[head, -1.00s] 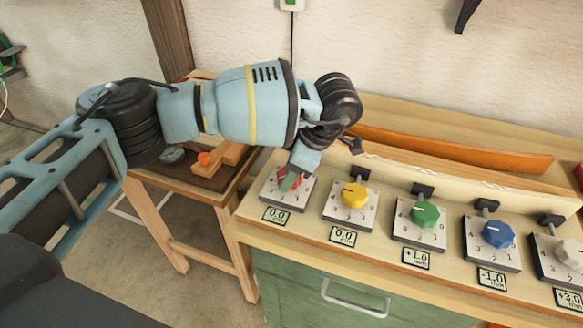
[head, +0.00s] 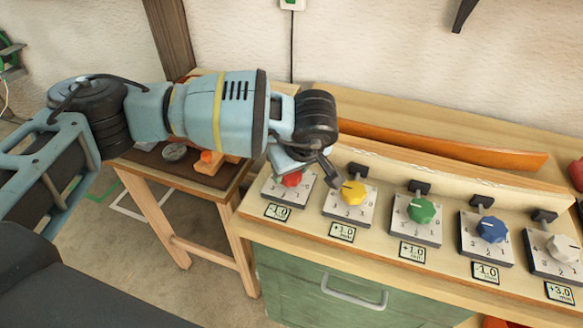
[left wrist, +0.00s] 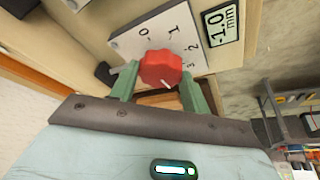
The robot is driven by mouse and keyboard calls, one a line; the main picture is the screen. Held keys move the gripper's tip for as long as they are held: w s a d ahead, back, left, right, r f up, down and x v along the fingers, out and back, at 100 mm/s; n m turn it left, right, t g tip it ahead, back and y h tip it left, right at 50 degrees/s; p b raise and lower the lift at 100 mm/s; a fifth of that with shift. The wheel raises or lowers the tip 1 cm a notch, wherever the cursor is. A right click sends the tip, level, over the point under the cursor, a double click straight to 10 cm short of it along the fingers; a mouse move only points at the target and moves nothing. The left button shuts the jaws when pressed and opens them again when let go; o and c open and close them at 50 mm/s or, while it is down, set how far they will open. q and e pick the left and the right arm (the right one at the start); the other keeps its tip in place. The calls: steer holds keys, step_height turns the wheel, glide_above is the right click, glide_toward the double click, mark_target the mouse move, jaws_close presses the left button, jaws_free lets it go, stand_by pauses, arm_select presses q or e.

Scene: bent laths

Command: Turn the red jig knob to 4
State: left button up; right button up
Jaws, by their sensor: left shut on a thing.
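The red jig knob (head: 291,180) sits on the leftmost dial plate (head: 302,193) of the row on the bench. It is mostly covered by my left gripper (head: 289,174) in the head view. In the left wrist view the red knob (left wrist: 161,67) is between the two green fingers of my left gripper (left wrist: 160,86), which is shut on it. The numbers 0 to 3 show on the plate. The red dial's display (head: 277,212) reads -1.0. My right gripper is not in view.
Yellow (head: 353,192), green (head: 421,210), blue (head: 491,229) and white (head: 564,248) knobs stand to the right, the yellow one close to my gripper. An orange bent lath (head: 440,146) lies behind them. A small wooden table (head: 228,200) stands left of the bench.

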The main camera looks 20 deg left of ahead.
mark_target(297, 193)
arm_select(q)
steer(key=shift+m, duration=0.4)
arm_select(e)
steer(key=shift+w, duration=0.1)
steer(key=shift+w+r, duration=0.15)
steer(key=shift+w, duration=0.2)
arm_select(q)
steer(key=o, duration=1)
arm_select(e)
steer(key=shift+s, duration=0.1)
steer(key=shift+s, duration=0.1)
arm_select(q)
steer(key=shift+r, duration=0.15)
steer(key=v, duration=0.7)
steer(key=shift+s+r, duration=0.2)
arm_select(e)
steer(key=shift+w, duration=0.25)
